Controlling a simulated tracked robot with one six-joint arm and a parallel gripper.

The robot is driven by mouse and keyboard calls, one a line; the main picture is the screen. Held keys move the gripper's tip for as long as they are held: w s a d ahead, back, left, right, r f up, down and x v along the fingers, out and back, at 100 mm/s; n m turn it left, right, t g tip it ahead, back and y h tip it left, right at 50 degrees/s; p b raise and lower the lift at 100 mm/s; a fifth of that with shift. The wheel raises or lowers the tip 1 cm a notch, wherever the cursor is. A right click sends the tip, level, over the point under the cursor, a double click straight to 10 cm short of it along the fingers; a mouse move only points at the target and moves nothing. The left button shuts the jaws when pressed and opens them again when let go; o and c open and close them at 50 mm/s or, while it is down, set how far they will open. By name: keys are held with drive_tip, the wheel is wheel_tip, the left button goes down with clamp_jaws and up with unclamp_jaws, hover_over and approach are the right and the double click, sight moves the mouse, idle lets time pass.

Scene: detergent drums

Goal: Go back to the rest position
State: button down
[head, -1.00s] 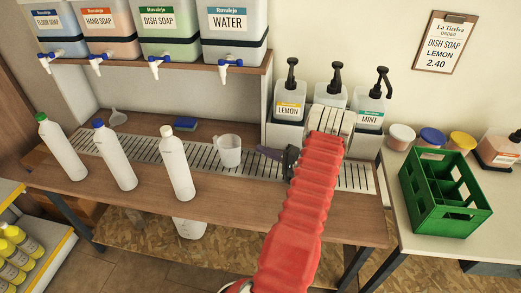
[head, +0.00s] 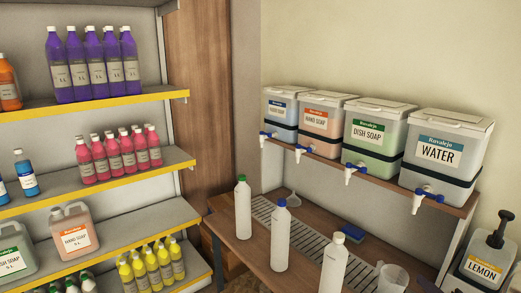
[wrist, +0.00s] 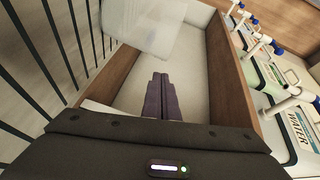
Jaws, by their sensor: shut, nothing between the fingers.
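My gripper (wrist: 161,98) shows in the wrist view with its two dark fingers together and nothing between them. It points toward a pale panel with wooden edges. In the head view my arm is almost wholly out of frame, and the gripper cannot be made out there.
A translucent white container (wrist: 150,35) is beyond the fingertips; in the head view a white jug (head: 392,279) stands by three white bottles (head: 281,240) on the bench. Dispenser drums (head: 437,152) line the shelf above. Stocked shelves (head: 90,106) stand left, and a lemon pump bottle (head: 483,268) right.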

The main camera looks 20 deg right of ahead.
drive_tip(key=w+a+r+n+g+h, duration=0.3)
drive_tip(key=w+a+r+n, duration=0.15)
drive_tip(key=w+r, duration=0.9)
drive_tip(key=a+r+n+g, duration=0.1)
drive_tip(key=a+r, duration=0.3)
drive_tip(key=a, duration=0.4)
drive_tip(key=a+r+n+g+h, duration=0.1)
drive_tip(key=a+r, duration=0.4)
drive_tip(key=a, duration=0.3)
drive_tip(key=a+r+n+g, duration=0.1)
drive_tip(key=a+r+n, duration=0.1)
drive_tip(key=a+r, duration=0.3)
drive_tip(key=shift+s+a+r+g+h, duration=0.15)
drive_tip(key=shift+a+g, duration=0.05)
drive_tip(key=shift+a, duration=0.5)
drive_tip(key=shift+s+a+r+g+h, duration=0.1)
drive_tip(key=shift+s+a+g+h, duration=0.1)
drive_tip(key=shift+a, duration=0.5)
drive_tip(key=s+a+f+n+g+y, duration=0.1)
drive_tip(key=s+a+n+g+y, duration=0.1)
drive_tip(key=s+a, duration=0.9)
drive_tip(key=s+a+f+n+g+y, duration=0.2)
drive_tip(key=s+a+n+y, duration=0.2)
drive_tip(key=s+a, duration=0.8)
drive_tip(key=a+n, duration=0.2)
drive_tip(key=a, duration=0.4)
drive_tip(key=shift+s+a+f+g, duration=0.2)
drive_tip(key=shift+s+a+g, duration=0.1)
